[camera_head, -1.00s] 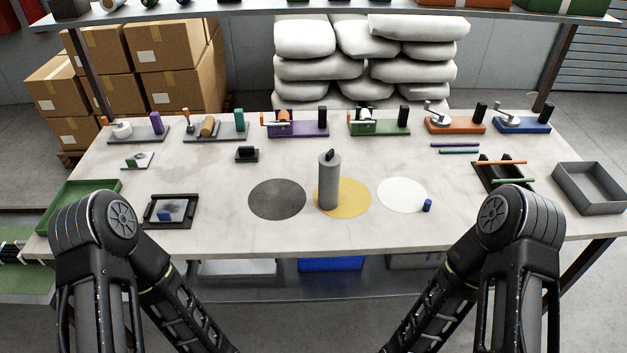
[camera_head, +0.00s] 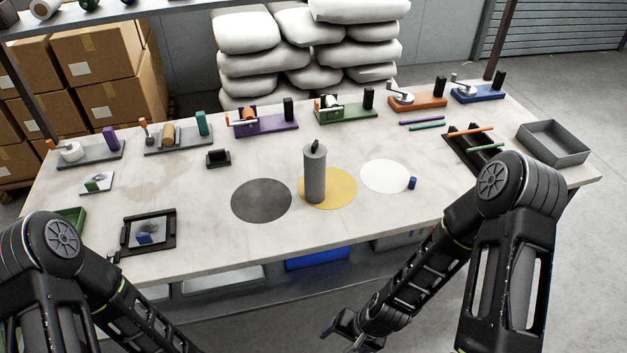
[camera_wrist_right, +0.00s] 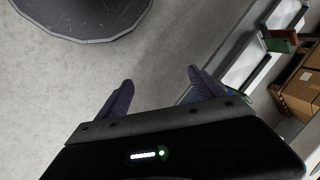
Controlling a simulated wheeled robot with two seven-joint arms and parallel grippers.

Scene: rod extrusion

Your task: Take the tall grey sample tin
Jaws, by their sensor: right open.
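The tall grey sample tin (camera_head: 315,176) stands upright on the table, on the left part of the yellow disc (camera_head: 341,188). A small dark piece shows on its top. My right gripper (camera_head: 342,335) hangs low in front of the table's front edge, below the tabletop and apart from the tin. The tin does not show there. My left arm comes in at the lower left of the head view, but its gripper is out of view.
A dark grey disc (camera_head: 261,201) lies left of the tin. A white disc (camera_head: 385,175) with a small blue cylinder (camera_head: 413,183) lies right. Several small stations line the back. A black frame (camera_head: 149,231), a rod rack (camera_head: 468,150) and a grey tray (camera_head: 553,143) flank the middle.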

